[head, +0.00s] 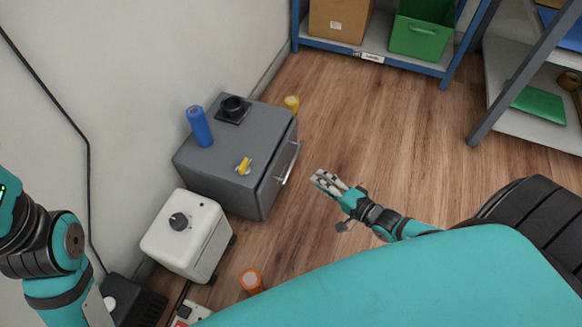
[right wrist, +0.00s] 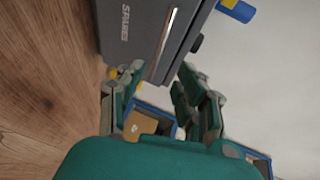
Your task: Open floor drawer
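The floor drawer is a low dark grey cabinet (head: 222,167) standing on the wooden floor against the wall. Its front (head: 272,182) faces right in the head view and looks flush with the body. A pale bar handle (head: 288,163) runs along the front. In the right wrist view the front (right wrist: 130,42) shows the word SPARES, with the handle (right wrist: 168,45) beyond the fingers. My right gripper (head: 324,182) is a short way right of the handle, apart from it. Its fingers (right wrist: 160,85) are spread and empty. My left arm shows at the left edge; its gripper is out of view.
On the cabinet are a blue cylinder (head: 199,127), a black block (head: 233,108) and a small yellow item (head: 244,166). A white box (head: 187,235) with a knob stands in front. An orange cylinder (head: 251,281) is on the floor.

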